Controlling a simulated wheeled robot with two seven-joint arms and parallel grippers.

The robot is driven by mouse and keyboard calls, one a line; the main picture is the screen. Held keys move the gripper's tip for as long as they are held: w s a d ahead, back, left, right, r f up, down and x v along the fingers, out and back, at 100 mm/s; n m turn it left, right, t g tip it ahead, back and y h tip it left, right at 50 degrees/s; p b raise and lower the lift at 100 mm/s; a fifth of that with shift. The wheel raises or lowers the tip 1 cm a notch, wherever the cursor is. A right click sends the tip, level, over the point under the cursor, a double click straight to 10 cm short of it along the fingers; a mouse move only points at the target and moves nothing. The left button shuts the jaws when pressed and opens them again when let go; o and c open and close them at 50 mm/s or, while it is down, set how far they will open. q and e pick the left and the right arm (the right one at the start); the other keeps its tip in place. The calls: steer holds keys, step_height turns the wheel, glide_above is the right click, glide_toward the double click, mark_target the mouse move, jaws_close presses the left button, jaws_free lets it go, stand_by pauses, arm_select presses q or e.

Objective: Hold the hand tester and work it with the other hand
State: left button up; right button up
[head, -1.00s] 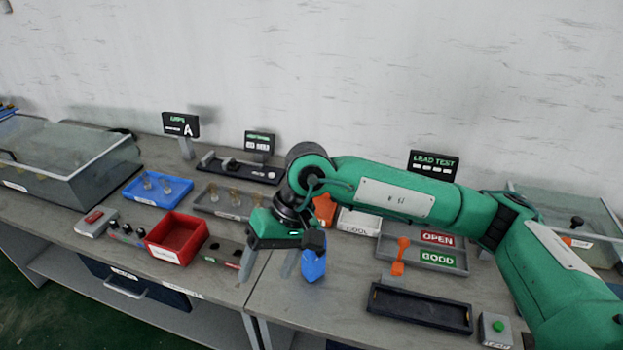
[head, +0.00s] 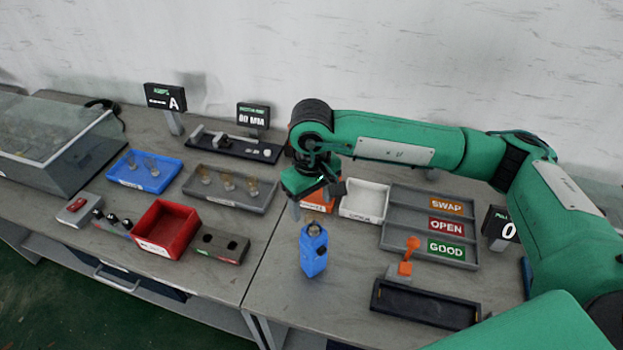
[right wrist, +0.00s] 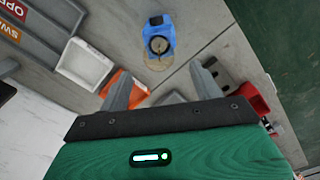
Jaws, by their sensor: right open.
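The hand tester, which I take to be the blue block (head: 313,255) with a round socket in its top, stands apparently upright on the bench, right of the seam between the benches. It also shows at the top of the right wrist view (right wrist: 160,22). My right gripper (head: 312,205) hangs above and behind it in the head view, open and not touching it. In the right wrist view its two fingers (right wrist: 162,88) are spread with nothing between them. My left gripper is in neither current view.
Behind the tester are an orange bin (head: 322,203) and a white bin (head: 364,202). To the right are a tray marked SWAP, OPEN and GOOD (head: 400,228), an orange lever (head: 409,256) and a dark tray (head: 424,304). A red bin (head: 165,229) and grey two-hole block (head: 220,246) stand left.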

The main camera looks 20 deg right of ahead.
mark_target(312, 221)
step_height(312, 221, down, 7)
steer(key=shift+r+p, duration=0.1)
steer(key=shift+p, duration=1)
steer(key=shift+f, duration=0.75)
arm_select(q)
step_height(312, 221, up, 3)
steer(key=shift+f, duration=0.1)
arm_select(e)
steer(key=c, duration=1)
steer(key=shift+c, duration=0.2)
arm_select(q)
jaws_close()
arm_select(e)
steer(key=shift+r, duration=0.1)
stand_by(1.3)
